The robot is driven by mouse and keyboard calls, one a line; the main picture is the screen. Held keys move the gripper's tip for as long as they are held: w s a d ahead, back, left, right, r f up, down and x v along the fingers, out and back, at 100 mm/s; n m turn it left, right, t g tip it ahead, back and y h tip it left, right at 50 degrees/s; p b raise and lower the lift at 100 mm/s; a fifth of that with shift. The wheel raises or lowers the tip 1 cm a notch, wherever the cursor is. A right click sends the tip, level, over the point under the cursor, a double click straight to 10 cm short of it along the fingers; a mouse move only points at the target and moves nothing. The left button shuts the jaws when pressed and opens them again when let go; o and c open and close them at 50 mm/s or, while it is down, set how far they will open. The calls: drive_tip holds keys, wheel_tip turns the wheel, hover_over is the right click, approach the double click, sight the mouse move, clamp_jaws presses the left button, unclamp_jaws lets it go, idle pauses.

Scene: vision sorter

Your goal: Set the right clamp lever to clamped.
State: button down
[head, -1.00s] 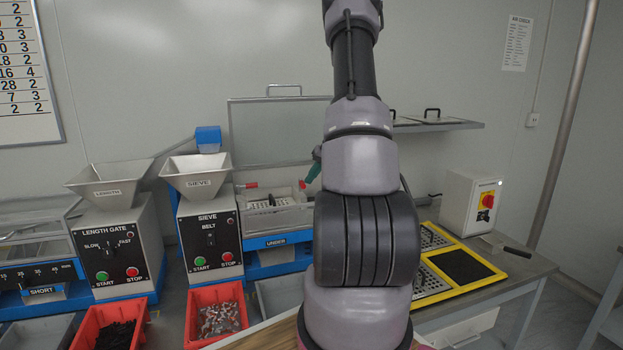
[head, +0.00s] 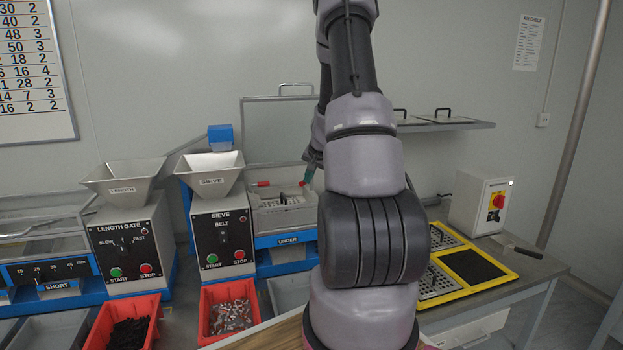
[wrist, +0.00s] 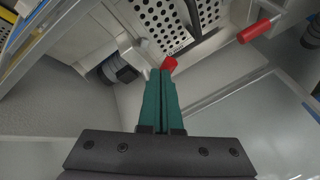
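A perforated screen (wrist: 165,22) lies in the box. The sieve hopper (head: 206,171) and its control panel (head: 222,239) stand to the left. A yellow-framed tray (head: 478,267) and a switch box (head: 483,203) are to the right. My arm hides the middle.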

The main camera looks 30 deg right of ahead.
drive_tip(key=shift+w+a+f, duration=0.1)
drive_tip(key=shift+w+a, duration=1)
drive_tip(key=shift+w, duration=0.7)
